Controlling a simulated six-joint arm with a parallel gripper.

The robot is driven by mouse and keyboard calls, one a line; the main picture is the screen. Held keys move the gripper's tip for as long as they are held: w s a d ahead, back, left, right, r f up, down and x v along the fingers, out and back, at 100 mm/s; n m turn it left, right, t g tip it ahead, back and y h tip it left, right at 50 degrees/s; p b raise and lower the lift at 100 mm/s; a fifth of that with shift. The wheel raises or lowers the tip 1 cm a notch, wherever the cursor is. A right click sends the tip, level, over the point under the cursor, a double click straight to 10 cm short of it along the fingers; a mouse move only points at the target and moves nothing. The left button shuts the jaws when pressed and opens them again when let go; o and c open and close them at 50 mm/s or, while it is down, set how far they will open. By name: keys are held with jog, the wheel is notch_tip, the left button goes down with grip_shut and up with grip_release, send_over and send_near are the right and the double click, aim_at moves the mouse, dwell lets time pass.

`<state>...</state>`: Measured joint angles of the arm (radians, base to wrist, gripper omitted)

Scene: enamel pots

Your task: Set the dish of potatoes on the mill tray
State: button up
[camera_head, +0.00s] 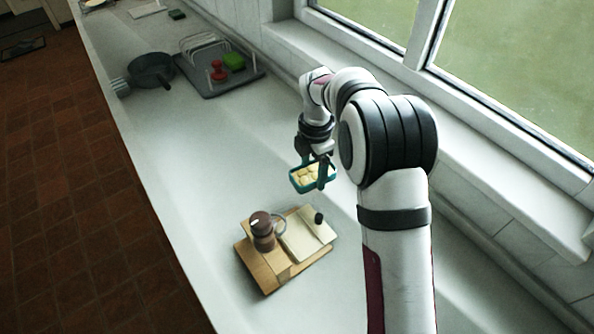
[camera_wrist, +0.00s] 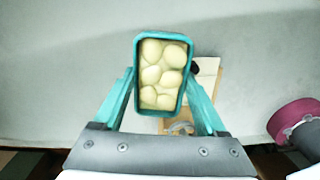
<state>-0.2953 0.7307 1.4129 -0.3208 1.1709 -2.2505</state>
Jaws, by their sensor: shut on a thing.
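The dish of potatoes is a teal rectangular dish (camera_head: 296,184) with several pale potatoes in it, and it fills the middle of the wrist view (camera_wrist: 136,75). My gripper (camera_head: 314,172) is shut on the dish, with teal fingers on both sides of it, and it also shows in the wrist view (camera_wrist: 161,100). The dish appears held above the counter, behind the mill tray. The mill tray (camera_head: 270,283) is a wooden tray holding a brown mill (camera_head: 262,232) and a pale board or book (camera_head: 305,237). In the wrist view the tray is partly hidden behind the dish.
A dark pan (camera_head: 151,70) and a grey drying tray (camera_head: 215,88) with a rack, a red item and a green item stand farther back on the counter. The window wall runs along the right. The counter left of the mill tray is clear.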

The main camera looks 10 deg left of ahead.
aim_at(298, 235)
jog(key=s+f+m, duration=0.1)
jog(key=s+m, duration=0.2)
jog(key=m, duration=0.2)
jog(key=s+a+m, duration=0.1)
jog(key=s+m, duration=0.2)
jog(key=m, duration=0.2)
jog(key=s+a+f+m, duration=0.1)
jog(key=s+m, duration=0.3)
jog(key=m, duration=0.1)
jog(key=shift+f, duration=0.35)
jog(key=shift+s+f+m, duration=0.2)
jog(key=shift+s+m, duration=0.15)
jog(key=shift+m, duration=0.45)
jog(key=shift+f, duration=2.15)
jog(key=shift+f, duration=0.6)
jog(key=o, duration=1.6)
jog(key=shift+c, duration=0.2)
notch_tip(298, 235, up, 16)
jog(key=s+d+r+m, duration=0.4)
jog(key=s+d+m, duration=0.2)
jog(key=s+d, duration=0.2)
jog(key=s+d+m+y, duration=0.1)
jog(key=s+d+m, duration=0.3)
jog(key=s+m, duration=0.4)
jog(key=s, duration=0.6)
jog(key=shift+d+f+m+y, duration=0.2)
jog(key=shift+f+m+y, duration=0.1)
jog(key=shift+f+y, duration=0.1)
